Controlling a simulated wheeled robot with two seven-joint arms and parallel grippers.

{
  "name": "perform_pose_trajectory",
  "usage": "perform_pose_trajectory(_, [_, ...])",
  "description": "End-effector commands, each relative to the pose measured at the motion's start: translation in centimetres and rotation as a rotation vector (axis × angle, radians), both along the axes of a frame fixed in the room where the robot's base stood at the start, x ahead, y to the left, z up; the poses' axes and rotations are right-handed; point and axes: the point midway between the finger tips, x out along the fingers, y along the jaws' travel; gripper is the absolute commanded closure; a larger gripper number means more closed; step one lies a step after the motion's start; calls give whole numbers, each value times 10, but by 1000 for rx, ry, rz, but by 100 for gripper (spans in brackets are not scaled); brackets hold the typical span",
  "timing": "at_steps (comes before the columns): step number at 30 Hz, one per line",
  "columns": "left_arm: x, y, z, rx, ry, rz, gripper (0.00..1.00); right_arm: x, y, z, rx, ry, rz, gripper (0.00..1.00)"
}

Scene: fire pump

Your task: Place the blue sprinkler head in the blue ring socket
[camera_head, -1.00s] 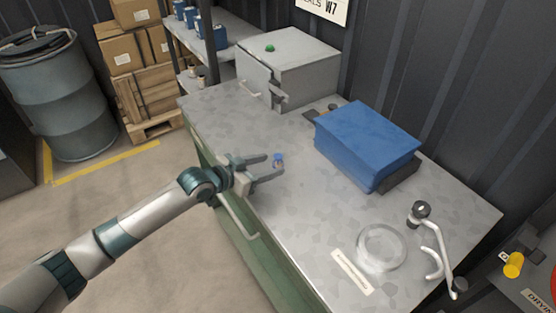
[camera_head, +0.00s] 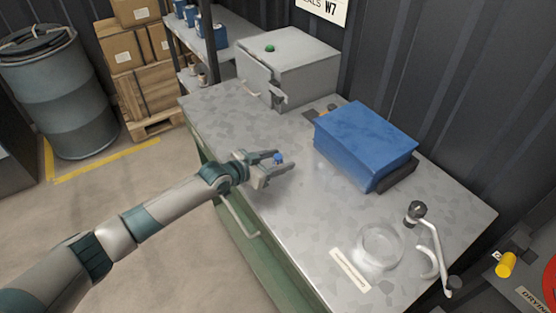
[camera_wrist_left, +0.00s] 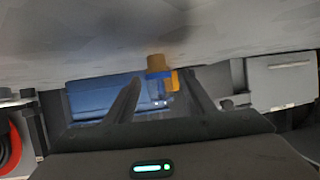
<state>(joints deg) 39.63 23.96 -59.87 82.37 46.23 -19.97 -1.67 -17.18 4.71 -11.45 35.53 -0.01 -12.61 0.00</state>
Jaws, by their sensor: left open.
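In the left wrist view the sprinkler head (camera_wrist_left: 158,68) shows a brass end, a blue band and an orange-yellow part. I cannot make out a blue ring socket in either view. My right gripper is not in view.
A blue box (camera_head: 365,140) and a grey metal cabinet (camera_head: 290,68) stand toward the back of the bench (camera_head: 300,225). A clear round dish (camera_head: 380,246) and a white curved fixture (camera_head: 433,245) are at the right. The bench between gripper and dish is clear.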

Motion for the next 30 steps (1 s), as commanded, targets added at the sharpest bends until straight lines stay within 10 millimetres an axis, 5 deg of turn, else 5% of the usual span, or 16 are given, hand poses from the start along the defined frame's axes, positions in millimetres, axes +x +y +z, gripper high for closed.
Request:
perform_pose_trajectory(13, [0, 0, 0, 0, 0, 0, 50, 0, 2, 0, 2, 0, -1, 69])
perform_pose_trajectory(19, [0, 0, 0, 0, 0, 0, 96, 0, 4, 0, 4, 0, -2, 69])
perform_pose_trajectory(30, [0, 0, 2, -1, -1, 0, 100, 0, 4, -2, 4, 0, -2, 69])
